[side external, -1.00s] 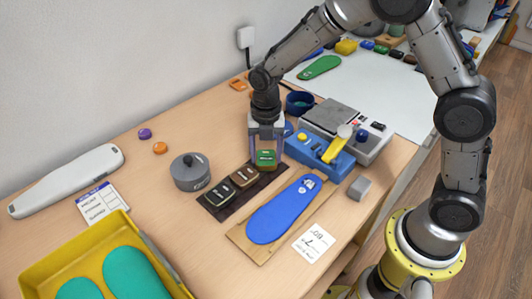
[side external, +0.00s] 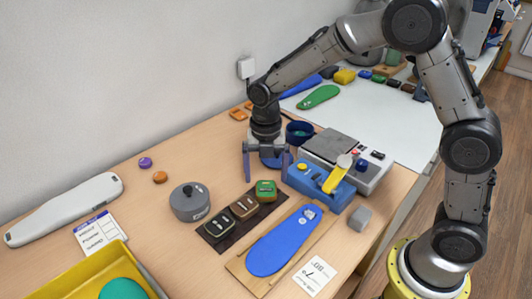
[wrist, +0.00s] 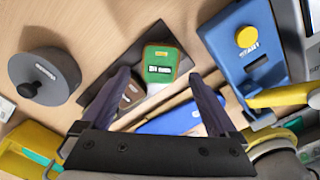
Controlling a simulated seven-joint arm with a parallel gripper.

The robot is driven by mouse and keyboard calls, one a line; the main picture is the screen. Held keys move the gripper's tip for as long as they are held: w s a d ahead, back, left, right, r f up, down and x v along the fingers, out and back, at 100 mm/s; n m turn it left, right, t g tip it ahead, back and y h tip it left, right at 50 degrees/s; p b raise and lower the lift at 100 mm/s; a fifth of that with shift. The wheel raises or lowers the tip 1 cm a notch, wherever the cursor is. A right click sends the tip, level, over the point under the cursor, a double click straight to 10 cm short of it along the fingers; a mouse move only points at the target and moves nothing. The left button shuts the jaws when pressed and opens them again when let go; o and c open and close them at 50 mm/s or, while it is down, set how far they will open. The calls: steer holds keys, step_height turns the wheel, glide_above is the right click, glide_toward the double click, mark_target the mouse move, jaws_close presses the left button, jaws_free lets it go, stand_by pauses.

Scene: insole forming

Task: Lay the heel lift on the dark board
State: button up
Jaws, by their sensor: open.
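The heel lift appears to be the green block (side external: 265,191) with a pale label. In the wrist view the green block (wrist: 160,56) rests on the dark board (wrist: 124,52), ahead of my fingertips. My gripper (side external: 266,179) is open and empty, just above and behind the green block. In the wrist view the spread fingers (wrist: 158,76) partly hide a brown block.
A blue insole (side external: 283,243) lies on a wooden board in front. A blue device (side external: 318,184) with a yellow lever stands close on the right, a grey lidded pot (side external: 190,203) on the left. A grey block (side external: 360,218) and a yellow tray (side external: 62,282) are nearby.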

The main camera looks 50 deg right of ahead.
mark_target(266, 188)
steer(key=s+d+r+m+t, duration=0.1)
steer(key=s+r+m, duration=0.2)
steer(key=r, duration=0.4)
steer(key=s+d+r+m, duration=0.1)
steer(key=s+r+m, duration=0.15)
steer(key=r, duration=0.35)
steer(key=s+d+m+t, duration=0.2)
steer(key=s+m, duration=0.7)
steer(key=m, duration=0.1)
steer(key=s+d+r+m+t, duration=0.1)
steer(key=s+d+m+t, duration=0.1)
steer(key=s+m, duration=0.8)
steer(key=shift+d+r+m+t, duration=0.25)
steer(key=shift+d+m, duration=0.2)
steer(key=shift+m, duration=0.3)
